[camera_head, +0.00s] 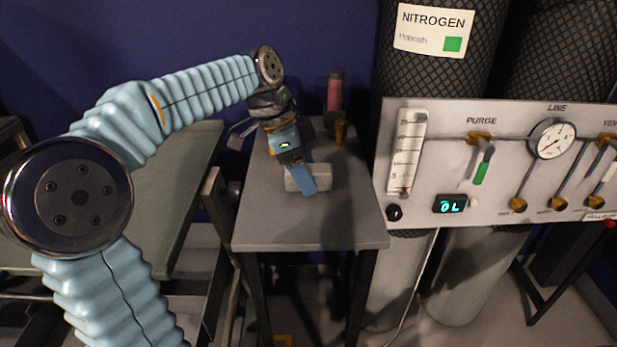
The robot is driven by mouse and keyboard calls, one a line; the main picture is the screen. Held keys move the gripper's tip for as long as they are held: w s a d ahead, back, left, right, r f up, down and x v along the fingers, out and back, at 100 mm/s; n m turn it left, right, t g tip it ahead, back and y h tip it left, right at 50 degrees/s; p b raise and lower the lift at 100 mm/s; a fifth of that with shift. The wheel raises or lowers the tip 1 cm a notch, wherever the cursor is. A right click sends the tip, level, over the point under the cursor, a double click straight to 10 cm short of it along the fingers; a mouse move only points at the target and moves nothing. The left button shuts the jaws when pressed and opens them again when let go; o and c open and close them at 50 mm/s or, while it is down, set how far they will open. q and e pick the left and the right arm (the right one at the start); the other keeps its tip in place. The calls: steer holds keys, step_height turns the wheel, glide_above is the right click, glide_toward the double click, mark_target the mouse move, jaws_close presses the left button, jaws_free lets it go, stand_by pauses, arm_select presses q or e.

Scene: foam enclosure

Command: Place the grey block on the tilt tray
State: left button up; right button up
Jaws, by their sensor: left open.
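The grey block (322,179) lies on the small grey side table (300,225), near its middle. My left gripper (303,178) reaches down over it from above and is open. One blue finger stands in front of the block, across its visible face; the other finger is hidden. I cannot tell whether the finger touches the block. A flat grey-green panel (185,185) at the left, partly behind my left arm, may be the tilt tray; its far left part is hidden. My right gripper is not in view.
A red-topped cylinder (335,91) and a small brass piece (341,131) stand at the table's back. A gas panel (440,165) with gauges and valves borders the table on the right, before dark cylinders. The table's front part is clear.

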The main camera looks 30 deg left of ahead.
arm_select(q)
steer(key=c, duration=1.2)
steer(key=shift+r, duration=0.15)
